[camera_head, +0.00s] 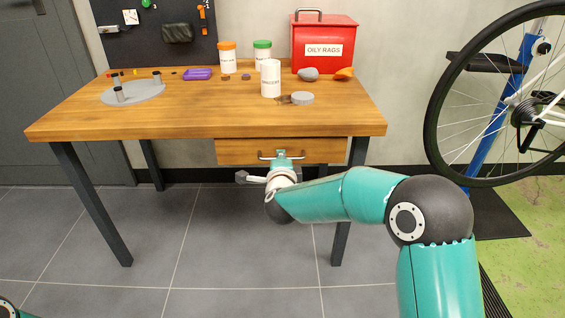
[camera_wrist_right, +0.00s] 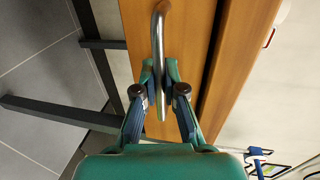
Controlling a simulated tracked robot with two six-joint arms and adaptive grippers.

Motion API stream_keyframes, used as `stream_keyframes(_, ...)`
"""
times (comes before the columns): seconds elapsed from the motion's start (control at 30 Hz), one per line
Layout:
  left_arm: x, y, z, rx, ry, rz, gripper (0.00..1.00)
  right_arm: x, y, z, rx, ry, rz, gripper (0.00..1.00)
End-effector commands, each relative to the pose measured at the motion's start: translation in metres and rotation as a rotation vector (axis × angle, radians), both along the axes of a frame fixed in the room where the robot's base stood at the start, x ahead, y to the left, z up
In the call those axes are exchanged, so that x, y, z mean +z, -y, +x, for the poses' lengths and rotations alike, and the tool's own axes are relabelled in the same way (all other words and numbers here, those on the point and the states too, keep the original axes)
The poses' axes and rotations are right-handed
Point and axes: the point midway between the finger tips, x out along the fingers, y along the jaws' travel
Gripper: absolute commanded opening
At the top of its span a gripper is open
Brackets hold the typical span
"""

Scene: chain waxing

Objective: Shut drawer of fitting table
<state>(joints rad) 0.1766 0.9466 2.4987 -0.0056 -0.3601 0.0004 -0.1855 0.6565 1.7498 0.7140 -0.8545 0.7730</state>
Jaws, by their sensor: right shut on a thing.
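The wooden fitting table (camera_head: 120,122) has a drawer (camera_head: 235,151) under its top. The drawer front sits just below the tabletop's front edge; I cannot tell whether any of the drawer sticks out. A metal bar handle (camera_head: 300,155) is on the drawer front and also shows in the right wrist view (camera_wrist_right: 158,35). My right gripper (camera_head: 282,156) is at the handle. In the right wrist view its fingers (camera_wrist_right: 160,80) are shut around the bar, one on each side. My left gripper is out of view.
On the tabletop stand a red oily rags bin (camera_head: 323,55), a white canister (camera_head: 270,78), lidded tubs (camera_head: 227,58) and a grey round plate (camera_head: 133,93). A bicycle wheel (camera_head: 436,110) is at the right. Table legs (camera_head: 90,205) flank clear floor.

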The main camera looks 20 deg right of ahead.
Motion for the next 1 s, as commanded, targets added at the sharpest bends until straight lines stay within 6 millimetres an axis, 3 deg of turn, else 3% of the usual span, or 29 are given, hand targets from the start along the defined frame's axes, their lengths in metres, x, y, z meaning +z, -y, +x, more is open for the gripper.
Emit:
stream_keyframes(0.17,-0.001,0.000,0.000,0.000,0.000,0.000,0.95,0.000,0.001,0.002,0.001,0.002,-0.001,0.00)
stream_keyframes(0.2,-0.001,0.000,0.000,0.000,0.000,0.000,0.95,0.000,0.001,0.002,0.001,0.002,-0.001,0.10)
stream_keyframes(0.37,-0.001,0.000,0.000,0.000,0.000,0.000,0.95,0.000,0.001,0.001,0.001,0.003,-0.002,0.35)
stream_keyframes(0.77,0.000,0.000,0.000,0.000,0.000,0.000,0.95,0.003,-0.001,-0.002,0.001,0.005,-0.001,0.35)
stream_keyframes(1.0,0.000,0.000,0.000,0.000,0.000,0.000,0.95,0.009,-0.010,-0.032,0.004,0.005,-0.002,0.35)
